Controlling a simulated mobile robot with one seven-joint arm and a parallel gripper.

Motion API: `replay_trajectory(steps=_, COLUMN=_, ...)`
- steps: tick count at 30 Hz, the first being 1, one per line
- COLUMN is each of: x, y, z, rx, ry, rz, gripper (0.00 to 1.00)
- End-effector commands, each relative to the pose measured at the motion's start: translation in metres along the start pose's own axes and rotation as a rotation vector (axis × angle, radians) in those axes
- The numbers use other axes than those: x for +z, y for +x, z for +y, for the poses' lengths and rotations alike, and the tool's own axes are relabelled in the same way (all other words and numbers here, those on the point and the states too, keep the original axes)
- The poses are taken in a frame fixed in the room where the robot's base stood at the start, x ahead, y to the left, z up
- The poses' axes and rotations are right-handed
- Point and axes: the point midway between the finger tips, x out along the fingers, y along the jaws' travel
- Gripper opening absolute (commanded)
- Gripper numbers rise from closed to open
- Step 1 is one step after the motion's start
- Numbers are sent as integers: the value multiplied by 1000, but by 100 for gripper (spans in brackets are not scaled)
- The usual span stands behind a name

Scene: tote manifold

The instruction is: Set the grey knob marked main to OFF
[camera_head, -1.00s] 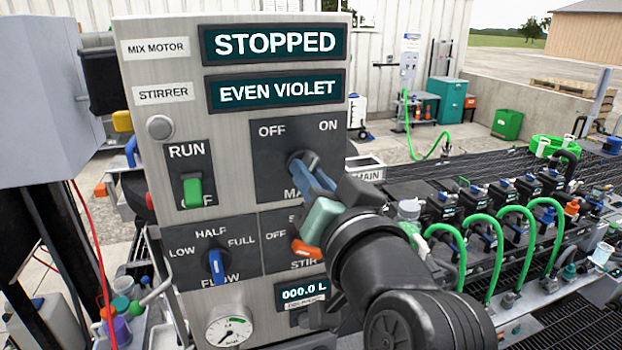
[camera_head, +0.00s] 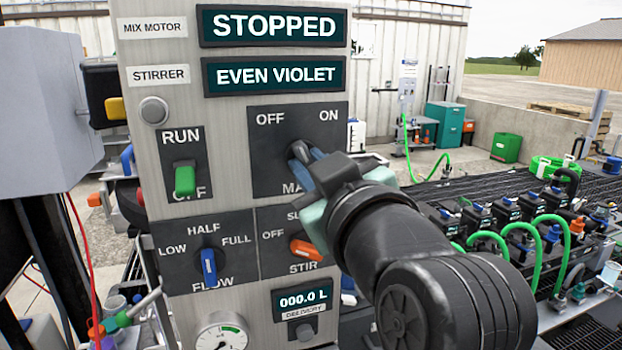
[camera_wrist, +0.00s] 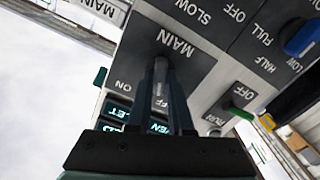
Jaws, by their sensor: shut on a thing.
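The grey main knob (camera_head: 299,150) is on a dark plate (camera_head: 262,178) lettered OFF at upper left, ON at upper right and MAIN below. My gripper (camera_head: 303,160) reaches it from the lower right, its blue fingers closed around the knob. The wrist view, roughly upside down, shows the grey knob (camera_wrist: 161,92) between the two dark fingers (camera_wrist: 161,80), with MAIN above it and ON to the left. My fingers hide much of the knob, so I cannot tell exactly which mark it points at.
The panel also bears a green run switch (camera_head: 185,180), a blue flow knob (camera_head: 208,266) and an orange stir knob (camera_head: 306,250) close under my gripper. The upper display (camera_head: 274,28) reads STOPPED. Green hoses (camera_head: 520,250) and valves lie to the right.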

Motion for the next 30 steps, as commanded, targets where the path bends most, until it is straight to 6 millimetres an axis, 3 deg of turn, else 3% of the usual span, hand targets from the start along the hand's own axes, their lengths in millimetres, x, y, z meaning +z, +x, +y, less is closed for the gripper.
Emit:
replay_trajectory(steps=12, x=1, y=0, z=0, rx=-1, ry=-193, rz=0, gripper=0)
replay_trajectory(steps=29, x=0, y=0, z=0, rx=0, ry=-221, rz=0, gripper=0)
replay_trajectory(steps=30, x=0, y=0, z=0, rx=0, ry=-221, rz=0, gripper=24)
